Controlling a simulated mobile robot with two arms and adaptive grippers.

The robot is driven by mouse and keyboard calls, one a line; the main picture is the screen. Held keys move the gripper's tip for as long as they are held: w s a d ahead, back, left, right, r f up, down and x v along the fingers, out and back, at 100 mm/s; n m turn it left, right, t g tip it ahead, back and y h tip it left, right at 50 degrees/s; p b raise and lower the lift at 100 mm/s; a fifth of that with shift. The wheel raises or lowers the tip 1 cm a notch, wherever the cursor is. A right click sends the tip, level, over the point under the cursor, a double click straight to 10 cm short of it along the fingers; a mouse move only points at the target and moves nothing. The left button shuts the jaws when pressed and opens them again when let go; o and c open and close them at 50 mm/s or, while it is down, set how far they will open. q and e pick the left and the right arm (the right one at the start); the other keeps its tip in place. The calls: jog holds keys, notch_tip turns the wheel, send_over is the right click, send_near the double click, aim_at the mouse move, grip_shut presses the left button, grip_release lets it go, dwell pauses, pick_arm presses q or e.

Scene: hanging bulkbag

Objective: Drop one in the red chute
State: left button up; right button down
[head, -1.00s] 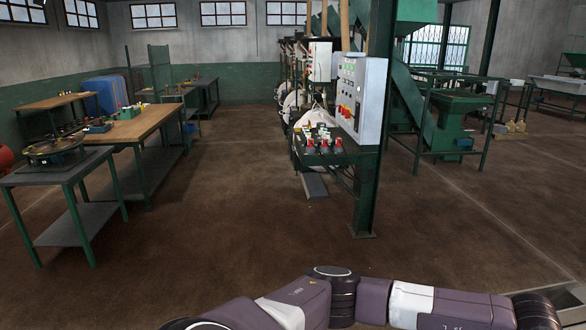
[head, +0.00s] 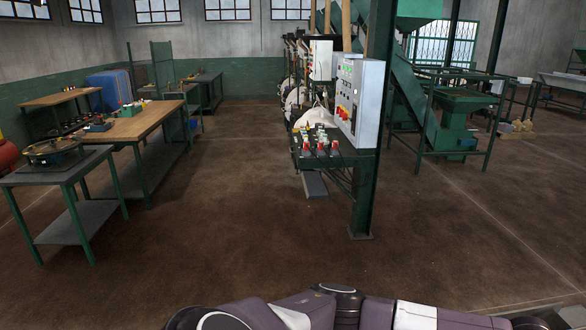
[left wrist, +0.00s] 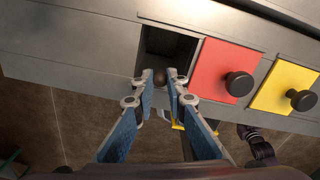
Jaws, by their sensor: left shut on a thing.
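What the small thing is cannot be told for certain. Just right of the opening is a red panel (left wrist: 215,62) with a black knob (left wrist: 239,84). My left gripper is apart from the red panel. Neither gripper shows in the head view.
Right of the red panel is a yellow panel (left wrist: 275,87) with a black knob (left wrist: 303,100). In the head view, workbenches (head: 150,122) stand at left and a control cabinet (head: 357,100) on a green post (head: 362,205) stands at centre. The floor between is clear.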

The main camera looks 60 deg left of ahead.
pick_arm(q)
notch_tip(320, 180, down, 4)
jog(key=shift+w+r+b, duration=0.1)
jog(key=shift+w+b, duration=0.05)
jog(key=shift+b, duration=0.7)
jog(key=o, duration=0.8)
jog(key=shift+c, duration=0.2)
notch_tip(320, 180, up, 12)
